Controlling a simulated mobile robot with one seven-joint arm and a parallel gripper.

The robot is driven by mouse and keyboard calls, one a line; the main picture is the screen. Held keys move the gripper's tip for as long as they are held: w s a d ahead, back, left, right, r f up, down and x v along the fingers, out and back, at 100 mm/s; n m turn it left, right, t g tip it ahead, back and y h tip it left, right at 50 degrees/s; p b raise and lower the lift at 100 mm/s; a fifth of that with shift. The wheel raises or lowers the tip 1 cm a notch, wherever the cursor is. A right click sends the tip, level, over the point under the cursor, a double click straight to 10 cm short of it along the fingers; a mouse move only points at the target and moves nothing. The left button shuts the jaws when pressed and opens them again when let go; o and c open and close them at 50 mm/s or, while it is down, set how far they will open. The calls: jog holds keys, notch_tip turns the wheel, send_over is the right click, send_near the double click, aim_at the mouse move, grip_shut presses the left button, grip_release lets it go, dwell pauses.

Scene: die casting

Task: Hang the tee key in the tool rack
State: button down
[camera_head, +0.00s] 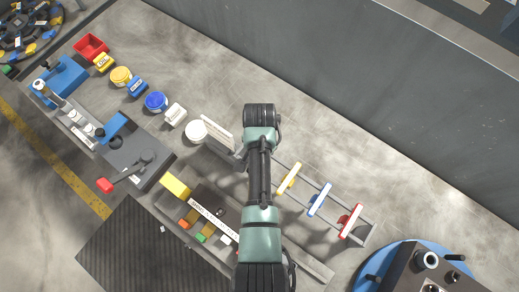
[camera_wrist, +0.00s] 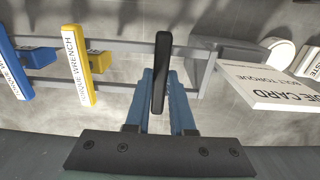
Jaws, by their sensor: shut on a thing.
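My gripper (camera_wrist: 162,88) has blue fingers and is shut on a black bar, the tee key (camera_wrist: 162,50), in the wrist view. The bar points away from the wrist; its lower part is hidden. The grey tool rack (camera_wrist: 208,75) lies below and around it in the wrist view. The key overlaps the rack's rails in the picture, and I cannot tell whether they touch. In the head view the rack (camera_head: 371,228) extends right of my arm. The key and fingers are hidden there by my arm.
Yellow (camera_head: 289,178), blue (camera_head: 320,199) and red (camera_head: 350,220) labelled pieces sit on the rack. A white die card board (camera_wrist: 275,85) stands close at the right in the wrist view.

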jog(key=shift+f, duration=0.25)
dwell(0.3)
jog(key=c, duration=0.7)
grip_release()
jog(key=shift+r, duration=0.1)
notch_tip(320, 180, up, 13)
jog(key=shift+f+b, duration=0.1)
jog(key=shift+b, duration=1)
